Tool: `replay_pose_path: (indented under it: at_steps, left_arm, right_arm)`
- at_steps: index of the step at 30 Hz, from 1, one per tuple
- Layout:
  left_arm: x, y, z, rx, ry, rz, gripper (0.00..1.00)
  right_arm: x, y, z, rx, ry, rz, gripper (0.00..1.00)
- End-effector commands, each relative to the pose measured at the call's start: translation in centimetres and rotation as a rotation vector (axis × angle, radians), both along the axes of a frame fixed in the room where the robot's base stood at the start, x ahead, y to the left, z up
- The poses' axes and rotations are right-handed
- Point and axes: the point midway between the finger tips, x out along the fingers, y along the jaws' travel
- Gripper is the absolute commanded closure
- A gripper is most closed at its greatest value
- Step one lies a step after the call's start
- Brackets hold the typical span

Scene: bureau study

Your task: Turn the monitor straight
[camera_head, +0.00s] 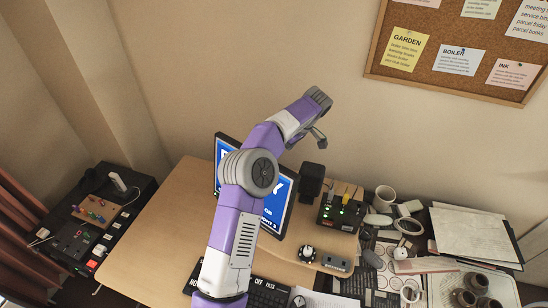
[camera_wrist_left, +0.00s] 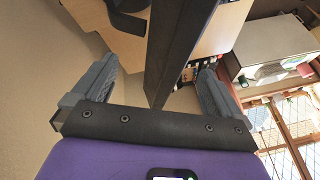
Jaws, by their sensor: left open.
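The monitor (camera_head: 279,204) stands on the wooden desk with a lit blue screen and a black frame. It looks turned at an angle to the desk's back edge. My left arm crosses in front of it and hides the screen's middle. My left gripper (camera_head: 309,138) is above and behind the monitor's upper right part, pointing down. In the left wrist view the gripper (camera_wrist_left: 158,66) is open, with a dark slab (camera_wrist_left: 180,45), apparently the monitor's edge, between its fingers. Contact with either finger cannot be told. My right gripper is not in view.
A dark upright speaker (camera_head: 311,182) and a black box (camera_head: 340,210) stand right of the monitor. A keyboard (camera_head: 265,292) lies in front. Mugs, papers and a tray (camera_head: 500,285) crowd the right side. The desk's left part (camera_head: 150,245) is bare.

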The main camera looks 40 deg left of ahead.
Motion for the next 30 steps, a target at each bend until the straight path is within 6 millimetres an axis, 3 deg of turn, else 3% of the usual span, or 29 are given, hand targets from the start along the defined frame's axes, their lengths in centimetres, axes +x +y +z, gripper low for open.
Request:
replay_pose_path:
  at_steps: [15,26,30]
  left_arm:
    - [-1.7,2.9,-6.1,0.007,0.012,0.009,0.0]
    - [-1.8,3.1,-6.7,0.006,0.009,0.007,0.0]
    - [-1.8,3.1,-6.7,0.006,0.009,0.007,0.2]
  right_arm:
    - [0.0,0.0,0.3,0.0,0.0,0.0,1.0]
    - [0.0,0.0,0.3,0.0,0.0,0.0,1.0]
    - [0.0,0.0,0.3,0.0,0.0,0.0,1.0]
